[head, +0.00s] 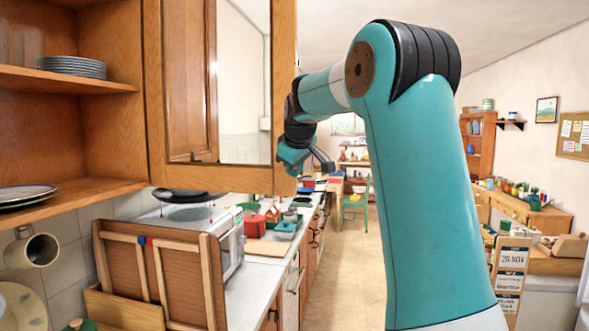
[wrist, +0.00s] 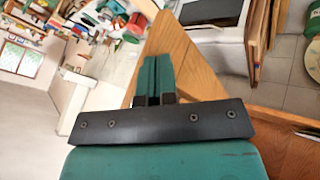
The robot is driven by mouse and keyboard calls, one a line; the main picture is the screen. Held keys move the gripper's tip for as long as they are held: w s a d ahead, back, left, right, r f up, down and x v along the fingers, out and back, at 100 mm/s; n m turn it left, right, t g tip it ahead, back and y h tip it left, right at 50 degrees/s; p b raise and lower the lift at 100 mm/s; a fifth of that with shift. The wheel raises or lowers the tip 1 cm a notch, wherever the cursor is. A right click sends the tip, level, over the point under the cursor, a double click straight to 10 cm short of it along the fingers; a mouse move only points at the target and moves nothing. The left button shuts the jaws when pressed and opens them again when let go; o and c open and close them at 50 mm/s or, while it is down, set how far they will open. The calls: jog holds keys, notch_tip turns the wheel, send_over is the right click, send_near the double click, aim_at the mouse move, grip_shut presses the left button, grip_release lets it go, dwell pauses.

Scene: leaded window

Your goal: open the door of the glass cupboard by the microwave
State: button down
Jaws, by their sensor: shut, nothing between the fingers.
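The glass cupboard's wooden-framed door (head: 283,90) stands swung out from the cupboard (head: 120,45) at the upper left. Its shelves with plates are exposed, and another wooden door panel shows through the pane. My gripper (head: 322,163) is just right of the door's free edge, near its lower corner, shut and empty. In the wrist view the shut fingers (wrist: 157,65) point over the wooden corner of the door (wrist: 185,45); I cannot tell whether they touch it. The white microwave (head: 236,246) stands on the counter below, partly hidden by a wooden rack.
The wooden rack (head: 160,270) stands at the front of the counter. A dark pan (head: 180,195) is below the door, and a red canister (head: 254,225) and pots are further along. A mug (head: 35,248) hangs at the left. The floor aisle (head: 335,270) is clear.

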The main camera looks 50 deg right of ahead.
jog(key=s+a+f+b+v, duration=0.15)
jog(key=b+v, duration=0.25)
jog(key=v, duration=0.8)
jog(key=a+f+n+g+y+b, duration=0.1)
jog(key=a+f+n+y+b, duration=0.35)
jog(key=a+f, duration=1.45)
jog(key=s+a+f+n+g+y+b, duration=0.1)
jog(key=s+a+f+g+y+b, duration=0.2)
jog(key=s+a+f, duration=1.4)
jog(key=s+a+g+y, duration=0.1)
jog(key=s, duration=0.2)
jog(key=shift+s+g, duration=0.15)
jog(key=shift+g, duration=0.25)
jog(key=shift+a+n, duration=0.1)
jog(key=shift+n, duration=0.15)
